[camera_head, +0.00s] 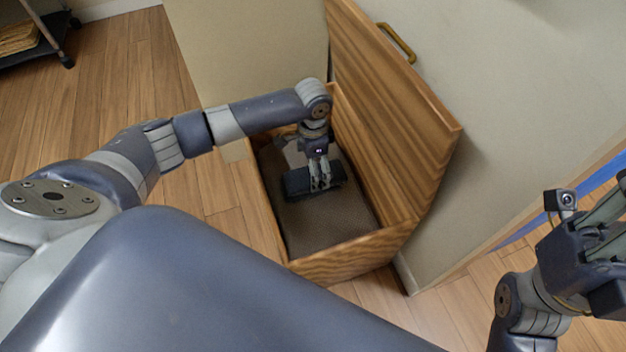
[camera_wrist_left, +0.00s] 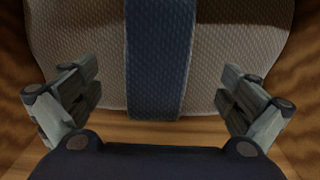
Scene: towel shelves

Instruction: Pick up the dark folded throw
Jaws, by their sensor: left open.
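The dark folded throw (camera_head: 297,183) lies inside an open wooden chest (camera_head: 335,262), on a brown-grey textured surface (camera_head: 318,222). In the left wrist view the throw (camera_wrist_left: 159,55) is a dark blue band running up the middle over that pale woven surface. My left gripper (camera_head: 321,187) reaches down into the chest at the throw and hides part of it. In the left wrist view its open fingers (camera_wrist_left: 160,85) stand on either side of the band, with gaps to both edges. My right gripper (camera_head: 607,225) is at the right edge, partly cut off, far from the chest.
The chest's lid (camera_head: 392,110) stands raised on the right, with a brass handle (camera_head: 397,42). Wooden walls enclose my left gripper closely. A wall lies behind the lid. A dark cart (camera_head: 42,45) stands far left. Wooden floor (camera_head: 110,95) is clear left of the chest.

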